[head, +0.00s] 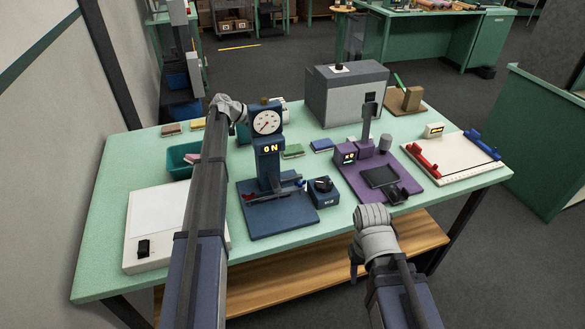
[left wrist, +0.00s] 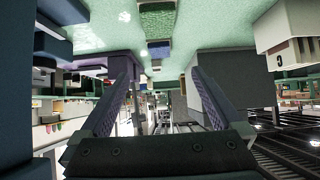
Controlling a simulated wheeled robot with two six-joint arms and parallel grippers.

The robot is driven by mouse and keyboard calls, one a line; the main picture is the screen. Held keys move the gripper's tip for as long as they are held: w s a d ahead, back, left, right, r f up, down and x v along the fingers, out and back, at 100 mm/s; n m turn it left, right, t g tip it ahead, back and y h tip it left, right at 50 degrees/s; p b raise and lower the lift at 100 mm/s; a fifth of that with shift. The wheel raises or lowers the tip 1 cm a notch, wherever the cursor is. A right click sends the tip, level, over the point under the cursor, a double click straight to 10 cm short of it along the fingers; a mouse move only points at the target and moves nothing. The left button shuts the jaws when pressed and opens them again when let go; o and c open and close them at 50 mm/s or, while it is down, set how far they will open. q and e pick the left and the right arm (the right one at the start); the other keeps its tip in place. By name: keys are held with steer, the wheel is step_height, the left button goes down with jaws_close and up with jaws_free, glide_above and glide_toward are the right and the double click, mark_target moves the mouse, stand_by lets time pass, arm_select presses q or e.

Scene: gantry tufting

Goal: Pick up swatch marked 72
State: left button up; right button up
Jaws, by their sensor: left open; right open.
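Several small swatches lie along the back of the green table: a brown one (head: 171,129), a yellow one (head: 198,124), a green one (head: 292,151) and a blue one (head: 321,145). No marking 72 can be read on any of them. My left gripper (head: 228,108) is over the back of the table, beside the dial gauge. In the left wrist view its fingers (left wrist: 163,70) are apart with nothing between them; a green swatch (left wrist: 157,20) and a blue swatch (left wrist: 158,48) show beyond. My right gripper (head: 372,218) is open and empty at the table's front edge.
A dark blue dial-gauge stand (head: 268,123) stands mid-table. To its right are a purple device (head: 415,178), a grey box (head: 345,97) and a white board with red and blue bars (head: 450,160). A teal tray (head: 178,168) and white panel (head: 150,220) are at left.

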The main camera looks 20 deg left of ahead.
arm_select(q)
steer(key=b, duration=0.4)
glide_toward(291, 149)
steer(key=shift+w+d+f, duration=0.15)
steer(key=shift+w+d, duration=0.25)
steer(key=shift+d, duration=0.2)
steer(key=shift+p, duration=0.3)
arm_select(e)
step_height(291, 149, down, 5)
steer(key=shift+f, duration=0.2)
arm_select(q)
steer(key=shift+b+x, duration=0.85)
steer(key=shift+x, duration=0.4)
steer(key=shift+w+d, duration=0.1)
steer(key=shift+w+d+f+b, duration=0.15)
steer(key=shift+d+f+b, duration=0.1)
steer(key=shift+f+b, duration=0.25)
steer(key=b+x, duration=0.2)
steer(key=x, duration=0.1)
steer(key=shift+w+f, duration=0.1)
steer(key=shift+f, duration=0.25)
steer(key=shift+w+d+f, duration=0.1)
steer(key=shift+w+d, duration=0.05)
steer(key=shift+d, duration=0.1)
arm_select(e)
step_height(291, 149, down, 5)
